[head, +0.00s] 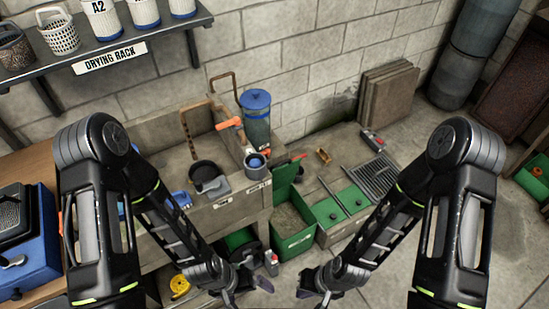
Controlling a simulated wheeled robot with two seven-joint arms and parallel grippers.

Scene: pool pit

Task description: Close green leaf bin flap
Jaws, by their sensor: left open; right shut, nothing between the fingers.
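The green leaf bin (296,244) stands on the floor at the middle of the head view, right of the wooden bench. Its green flap (284,182) stands raised at the back left edge, and grey-brown contents show inside. My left gripper (250,290) is open and empty, below and left of the bin in the picture. My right gripper (314,294) is shut with nothing held, below the bin in the picture. Both grippers look apart from the bin and flap.
A wooden box with two green lids (328,211) stands right of the bin, beside a metal grate (376,174). A small red-topped bottle (271,262) stands before the bin.

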